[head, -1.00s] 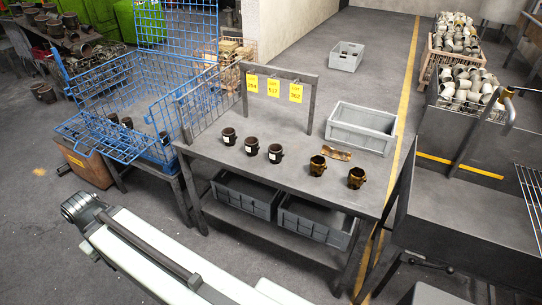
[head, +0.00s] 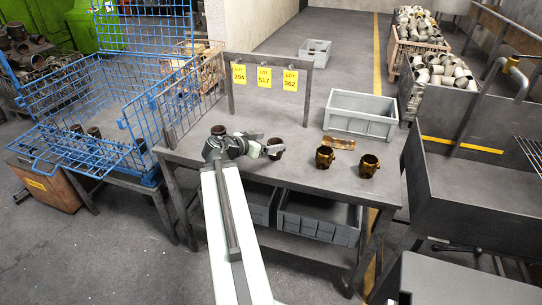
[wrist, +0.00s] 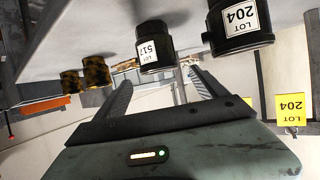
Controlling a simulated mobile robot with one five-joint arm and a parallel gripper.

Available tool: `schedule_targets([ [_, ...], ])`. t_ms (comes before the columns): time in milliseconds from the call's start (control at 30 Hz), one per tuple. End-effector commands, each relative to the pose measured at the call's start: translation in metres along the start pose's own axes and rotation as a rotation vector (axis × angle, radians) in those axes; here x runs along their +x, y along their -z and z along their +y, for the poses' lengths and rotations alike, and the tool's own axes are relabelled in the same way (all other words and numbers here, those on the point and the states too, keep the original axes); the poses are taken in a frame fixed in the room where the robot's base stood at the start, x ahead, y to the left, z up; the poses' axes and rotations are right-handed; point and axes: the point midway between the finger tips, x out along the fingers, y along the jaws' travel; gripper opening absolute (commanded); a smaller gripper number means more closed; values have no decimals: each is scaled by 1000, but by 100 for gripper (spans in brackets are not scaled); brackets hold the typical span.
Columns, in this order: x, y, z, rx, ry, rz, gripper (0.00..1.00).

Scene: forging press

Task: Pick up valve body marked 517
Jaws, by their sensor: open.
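The valve body marked 517 (wrist: 152,48) is dark, with a white "LOT 517" label, and appears upside down in the wrist view. It sits just beyond my open, empty gripper (wrist: 160,82), roughly in line with the gap between the fingers, apart from them. A dark valve body marked 204 (wrist: 238,24) is beside it, to the right. In the head view my gripper (head: 264,148) is over the table, next to a dark valve body (head: 276,148) whose label I cannot read.
Two brassy valve bodies (head: 325,157) (head: 369,166) stand right on the grey table (head: 300,180). A brown part (head: 342,143) and a grey bin (head: 361,115) lie behind them. A frame (head: 268,58) with yellow lot cards stands at the back. A blue wire basket (head: 85,110) is left.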

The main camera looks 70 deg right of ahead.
Motion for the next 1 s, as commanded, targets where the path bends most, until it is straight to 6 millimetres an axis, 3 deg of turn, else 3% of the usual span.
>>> schedule_targets([
  [200, 24, -1, 3, 2, -3, -1, 82],
  [433, 37, -2, 3, 2, -4, -2, 82],
  [700, 80, -6, 2, 3, -6, -2, 82],
  [900, 81, -4, 3, 2, -5, -2, 82],
  [1000, 81, -4, 3, 2, -5, -2, 57],
])
